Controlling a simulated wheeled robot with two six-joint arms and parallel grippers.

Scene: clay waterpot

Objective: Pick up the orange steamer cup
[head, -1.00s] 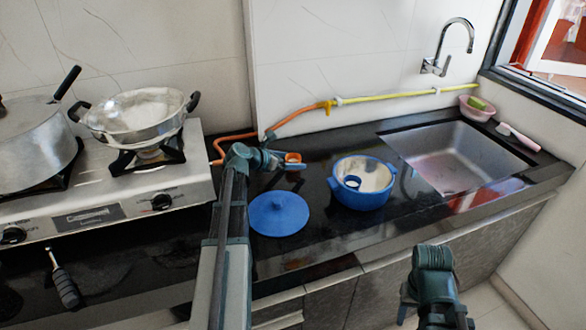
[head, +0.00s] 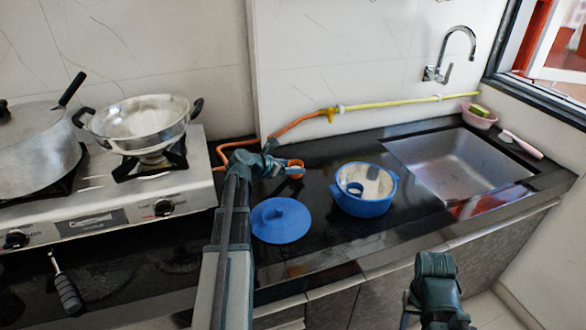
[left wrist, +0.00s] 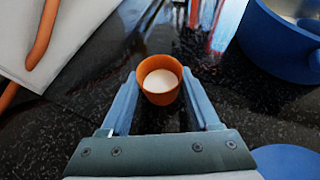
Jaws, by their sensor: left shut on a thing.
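The orange steamer cup (head: 297,176) is a small round cup on the black counter, right of the blue lid's far edge and near the orange hose. It also shows in the left wrist view (left wrist: 159,98), upright, with a white inside. My left gripper (head: 291,168) is shut on it, one finger on each side of its wall, as the left wrist view shows (left wrist: 160,88). I cannot tell whether its base touches the counter. My right arm shows at the lower right of the head view; its gripper is not in view.
A blue pot (head: 366,204) stands right of the cup, with a blue lid (head: 281,222) in front. A stove (head: 100,218) with two pans is at the left, the sink (head: 452,165) at the right. An orange and yellow hose (head: 380,104) runs along the wall.

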